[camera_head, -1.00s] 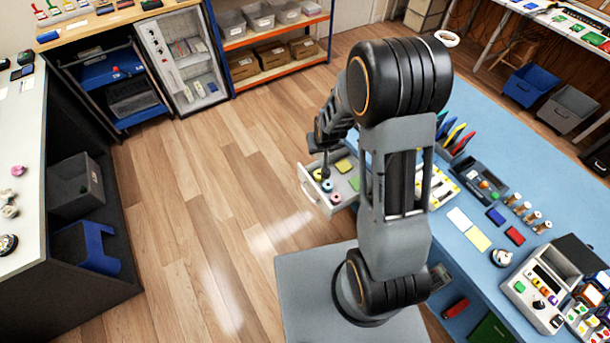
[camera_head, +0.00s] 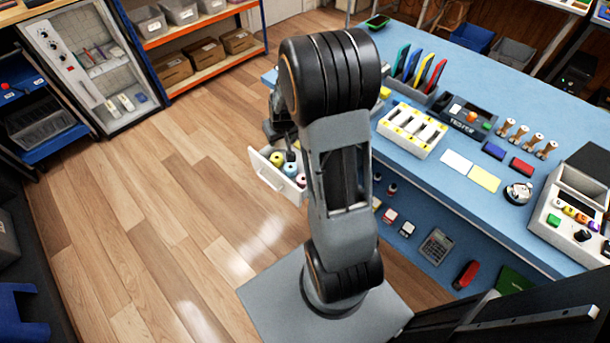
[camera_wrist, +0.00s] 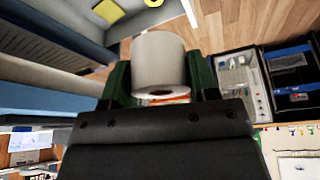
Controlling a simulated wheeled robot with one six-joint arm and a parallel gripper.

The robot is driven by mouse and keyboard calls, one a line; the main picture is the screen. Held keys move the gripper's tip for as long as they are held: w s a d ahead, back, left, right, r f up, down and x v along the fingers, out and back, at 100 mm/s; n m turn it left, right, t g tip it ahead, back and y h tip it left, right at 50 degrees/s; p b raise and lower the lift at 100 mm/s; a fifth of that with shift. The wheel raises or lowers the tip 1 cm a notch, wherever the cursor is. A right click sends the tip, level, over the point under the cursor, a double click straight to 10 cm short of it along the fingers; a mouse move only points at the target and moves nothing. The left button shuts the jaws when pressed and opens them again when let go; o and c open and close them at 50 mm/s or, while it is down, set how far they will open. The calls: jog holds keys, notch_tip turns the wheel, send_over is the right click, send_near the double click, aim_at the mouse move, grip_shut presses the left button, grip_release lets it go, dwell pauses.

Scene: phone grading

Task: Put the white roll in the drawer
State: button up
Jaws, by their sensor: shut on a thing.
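My gripper (camera_wrist: 160,78) is shut on the white roll (camera_wrist: 159,62), which sits between its two green fingers in the wrist view. In the head view my arm hides the white roll and most of my gripper. The drawer (camera_head: 264,171) is pulled out from the left end of the blue bench. It holds yellow, pale teal and pink rolls, partly hidden by my arm. The drawer also shows at the top of the wrist view, where its white front edge (camera_wrist: 188,12) and a yellow pad (camera_wrist: 108,11) inside are visible.
The blue bench (camera_head: 400,187) carries a white tray (camera_head: 411,130) with yellow-marked slots, a tester, colored folders and several small items. An orange-framed shelf (camera_head: 210,32) and a glass-fronted cabinet (camera_head: 88,65) stand at the back left. Wooden floor (camera_head: 150,190) left of the drawer is clear.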

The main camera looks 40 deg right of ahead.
jog(key=s+d+f+m+b, duration=0.1)
jog(key=s+d+f+b, duration=0.1)
jog(key=d+f+b, duration=0.5)
jog(key=s+d+f+b, duration=0.1)
jog(key=d+f+b, duration=0.1)
jog(key=f+b, duration=0.8)
jog(key=b, duration=0.6)
send_over(297, 162)
notch_tip(297, 162, down, 8)
jog(key=shift+w+d+f, duration=0.1)
jog(key=shift+w+f, duration=0.2)
jog(key=shift+f, duration=0.15)
jog(key=shift+w+f+b, duration=0.1)
jog(key=shift+f+b, duration=0.65)
jog(key=shift+f, duration=0.75)
jog(key=shift+f, duration=0.1)
jog(key=shift+f, duration=0.15)
jog(key=o, duration=0.9)
jog(key=shift+o, duration=0.2)
